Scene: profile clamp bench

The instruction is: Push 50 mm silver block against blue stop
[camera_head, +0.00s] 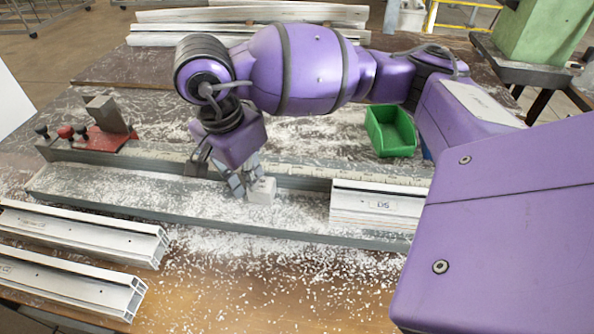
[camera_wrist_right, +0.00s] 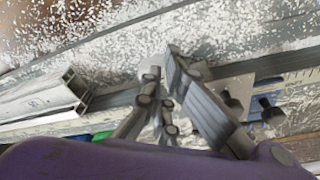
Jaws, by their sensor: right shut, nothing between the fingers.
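A small light silver block (camera_head: 262,190) sits on the grey bench rail near its middle, among white chips. My right gripper (camera_head: 240,184) points down with its fingertips close beside the block's left side. It is shut and holds nothing. I cannot tell whether the fingers touch the block. In the right wrist view my right gripper (camera_wrist_right: 165,75) covers most of the block's surroundings, with a small pale face of the block (camera_wrist_right: 150,73) at the tips. My left gripper is not in view.
A white profile (camera_head: 375,205) lies on the rail to the right, with a gap from the block. A red clamp (camera_head: 100,138) is at the left end. A green bin (camera_head: 390,131) stands behind. Two white profiles (camera_head: 75,230) (camera_head: 70,285) lie in front at left.

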